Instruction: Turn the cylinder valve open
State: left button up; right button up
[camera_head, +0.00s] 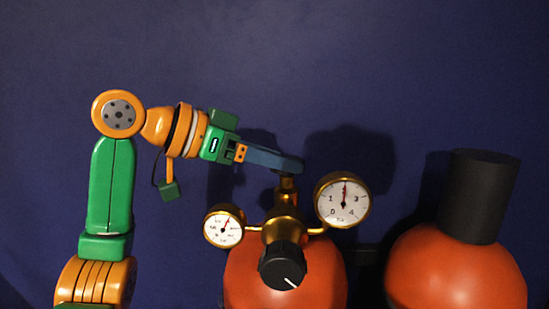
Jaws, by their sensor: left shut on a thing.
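A red-orange cylinder (325,285) stands at the bottom centre with a brass valve and regulator (284,221) on top. A black knob (283,266) with a white mark faces me at the front. My left gripper (290,164) reaches in from the left, its blue fingers shut on the top of the brass valve stem. The fingers hide what they hold, so its shape cannot be told. A small gauge (223,226) sits left of the valve and a larger gauge (342,200) sits right of it. My right gripper is not in view.
A second red-orange cylinder (455,272) with a tall black cap (479,196) stands at the right. A dark blue wall (400,60) fills the background. The space above the cylinders is clear.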

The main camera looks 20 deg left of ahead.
pick_arm(q)
jog(key=shift+n+t+b, duration=0.3)
jog(key=shift+s+d+n+t+y+b, duration=0.2)
jog(key=shift+n+t+y+b, duration=0.3)
jog(key=shift+n+y, duration=0.5)
jog(key=n+y, duration=0.1)
jog(key=n+t+y, duration=0.1)
jog(key=shift+d+r+y+b, duration=0.1)
jog(key=shift+d+y+b, duration=0.15)
jog(key=shift+y+b, duration=0.05)
jog(key=shift+s+d+n+t+y, duration=0.1)
jog(key=shift+d+n+t+y, duration=0.1)
jog(key=shift+n+y, duration=0.55)
jog(key=shift+d+n+t+y, duration=0.1)
jog(key=shift+n+t+y, duration=0.1)
jog(key=shift+n+y, duration=0.55)
jog(key=shift+y, duration=0.4)
jog(key=o, duration=1.4)
